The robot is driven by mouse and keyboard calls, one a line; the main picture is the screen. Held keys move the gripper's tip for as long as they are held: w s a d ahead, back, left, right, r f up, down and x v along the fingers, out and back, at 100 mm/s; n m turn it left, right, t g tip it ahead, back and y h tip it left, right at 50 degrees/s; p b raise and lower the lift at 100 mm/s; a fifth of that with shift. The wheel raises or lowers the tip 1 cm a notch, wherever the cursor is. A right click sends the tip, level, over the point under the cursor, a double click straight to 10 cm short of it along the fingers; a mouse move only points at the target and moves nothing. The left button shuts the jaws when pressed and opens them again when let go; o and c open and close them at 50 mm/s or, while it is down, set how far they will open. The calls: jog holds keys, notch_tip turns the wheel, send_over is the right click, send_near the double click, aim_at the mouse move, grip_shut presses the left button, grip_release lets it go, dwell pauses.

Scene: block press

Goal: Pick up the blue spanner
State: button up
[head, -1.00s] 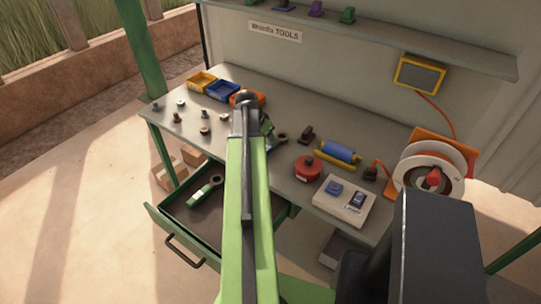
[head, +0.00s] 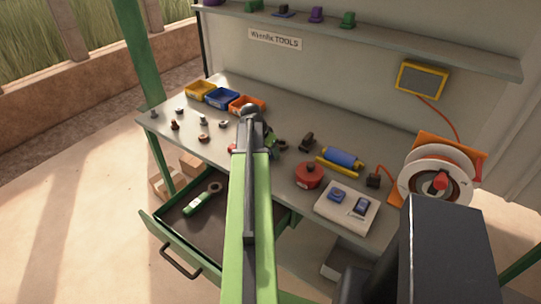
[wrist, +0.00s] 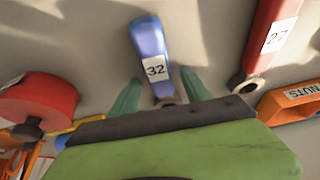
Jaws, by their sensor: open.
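The blue spanner (wrist: 149,38) lies on the grey bench top, its handle marked 32, in the wrist view. Its lower end runs down behind the dark edge of my gripper. My gripper (wrist: 160,82) is open, with one green finger on each side of the spanner. I cannot tell whether either finger touches it. In the head view my own arm covers the blue spanner and most of the gripper.
A red spanner (wrist: 272,38) marked 27 lies close on the right, near the orange nuts bin (wrist: 292,103). A red round object (wrist: 40,98) is on the left. In the head view, a green spanner (head: 198,202) lies in the open drawer (head: 165,222).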

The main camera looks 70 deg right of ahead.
jog(key=shift+f, duration=0.15)
grip_shut()
dwell(0.4)
